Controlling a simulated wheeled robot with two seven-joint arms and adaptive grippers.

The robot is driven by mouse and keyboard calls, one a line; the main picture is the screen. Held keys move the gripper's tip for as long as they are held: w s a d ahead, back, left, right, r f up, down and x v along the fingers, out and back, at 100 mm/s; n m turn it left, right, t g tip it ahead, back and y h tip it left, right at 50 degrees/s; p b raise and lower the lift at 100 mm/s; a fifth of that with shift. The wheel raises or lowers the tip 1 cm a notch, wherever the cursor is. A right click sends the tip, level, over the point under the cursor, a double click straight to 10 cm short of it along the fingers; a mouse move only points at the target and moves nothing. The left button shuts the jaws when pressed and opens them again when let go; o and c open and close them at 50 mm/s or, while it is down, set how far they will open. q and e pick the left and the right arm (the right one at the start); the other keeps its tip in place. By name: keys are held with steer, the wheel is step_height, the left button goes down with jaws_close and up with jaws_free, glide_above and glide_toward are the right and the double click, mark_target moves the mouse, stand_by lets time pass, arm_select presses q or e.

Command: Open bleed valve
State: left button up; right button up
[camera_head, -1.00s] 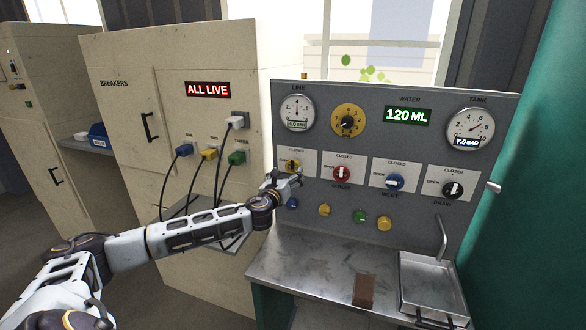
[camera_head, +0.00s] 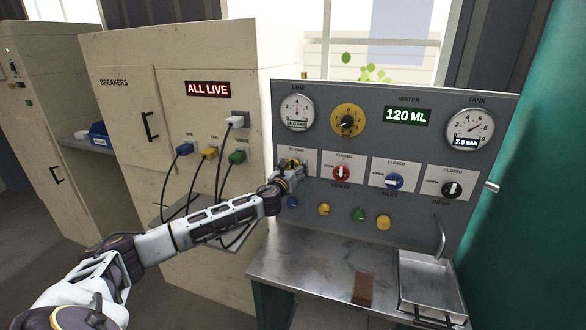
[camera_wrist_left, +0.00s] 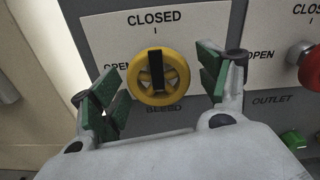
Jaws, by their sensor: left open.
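The yellow bleed valve (camera_wrist_left: 156,78) is in the middle of the left wrist view, on a white plate marked CLOSED above and OPEN to the left. Its black bar stands upright, in line with the CLOSED mark. My left gripper (camera_wrist_left: 160,85) is open, with one green-padded finger on each side of the knob. I cannot tell whether the pads touch it. In the head view my left gripper (camera_head: 290,172) largely covers this valve at the panel's left end. My right gripper is not in view.
To the right on the grey panel (camera_head: 330,240) are the red outlet valve (camera_head: 341,173), the blue inlet valve (camera_head: 394,181) and the black drain valve (camera_head: 452,189). Below is a metal counter (camera_head: 310,268) with a brown block (camera_head: 363,288) and a sink (camera_head: 428,280). Cables hang at the left.

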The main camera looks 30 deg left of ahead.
arm_select(q)
steer(key=shift+c, duration=0.4)
steer(key=c, duration=0.9)
steer(key=shift+c, duration=0.2)
